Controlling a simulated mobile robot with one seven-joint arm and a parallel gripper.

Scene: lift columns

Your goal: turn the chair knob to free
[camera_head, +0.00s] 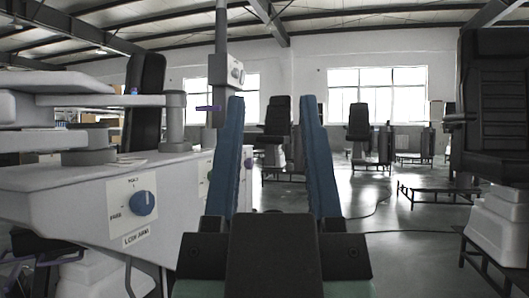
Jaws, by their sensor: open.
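A round blue knob (143,203) sits on a white label plate on the side of a white console (60,205) at the left. I cannot tell which knob is the chair's. My gripper (272,102) has two blue fingers, open and empty, pointing ahead to the right of the console, apart from the knobs.
A grey box on a post (226,71) stands behind my left finger. A black chair on a white base (495,110) stands close at the right. Several other chairs (359,125) stand farther back. Grey floor (400,225) with a cable is open at the right.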

